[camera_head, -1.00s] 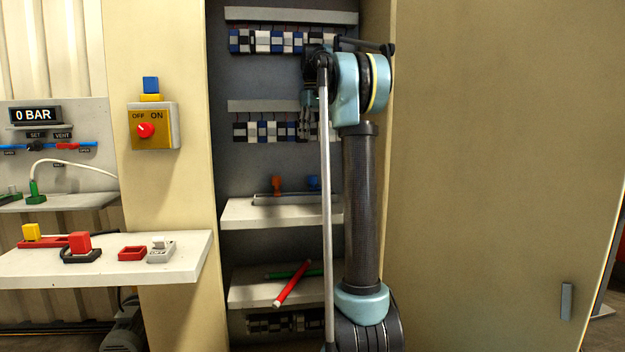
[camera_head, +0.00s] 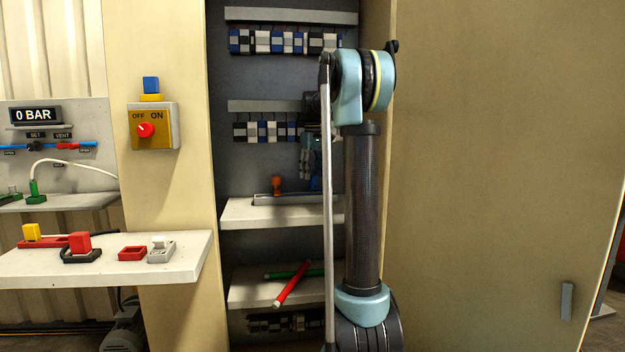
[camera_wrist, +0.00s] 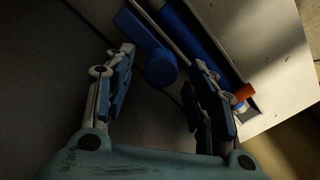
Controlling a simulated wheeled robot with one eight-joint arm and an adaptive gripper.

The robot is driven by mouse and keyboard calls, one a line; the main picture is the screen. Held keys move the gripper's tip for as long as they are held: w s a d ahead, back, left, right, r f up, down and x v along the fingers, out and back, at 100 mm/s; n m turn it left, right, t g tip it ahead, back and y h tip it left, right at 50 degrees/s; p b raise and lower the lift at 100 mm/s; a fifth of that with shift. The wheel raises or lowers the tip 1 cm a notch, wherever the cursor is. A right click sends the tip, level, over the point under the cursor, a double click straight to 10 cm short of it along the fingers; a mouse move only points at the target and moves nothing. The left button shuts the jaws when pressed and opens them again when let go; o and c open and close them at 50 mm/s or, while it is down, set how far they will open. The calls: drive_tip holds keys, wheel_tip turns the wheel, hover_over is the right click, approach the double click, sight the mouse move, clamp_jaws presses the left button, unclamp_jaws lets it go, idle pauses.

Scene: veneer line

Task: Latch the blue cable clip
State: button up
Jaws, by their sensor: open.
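The blue cable clip (camera_wrist: 160,67) shows in the wrist view as a blue rounded end with a flat blue arm running up and left. It lies between my gripper's spread fingers (camera_wrist: 163,58), near their tips. I see no clear contact with either finger. In the head view my gripper (camera_head: 309,172) hangs over the right part of the cabinet's middle shelf and mostly hides the clip. An orange clip (camera_head: 276,185) stands upright to the left on the same grey channel (camera_head: 265,200). It also shows at the right in the wrist view (camera_wrist: 244,92).
The middle shelf (camera_head: 240,212) carries the channel. Terminal rows (camera_head: 265,131) hang above it. A lower shelf (camera_head: 245,292) holds a red rod (camera_head: 292,284) and a green rod (camera_head: 285,275). Cabinet walls stand close on both sides.

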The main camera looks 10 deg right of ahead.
drive_tip(key=shift+f, duration=1)
drive_tip(key=c, duration=1.2)
drive_tip(key=shift+d, duration=0.15)
clamp_jaws()
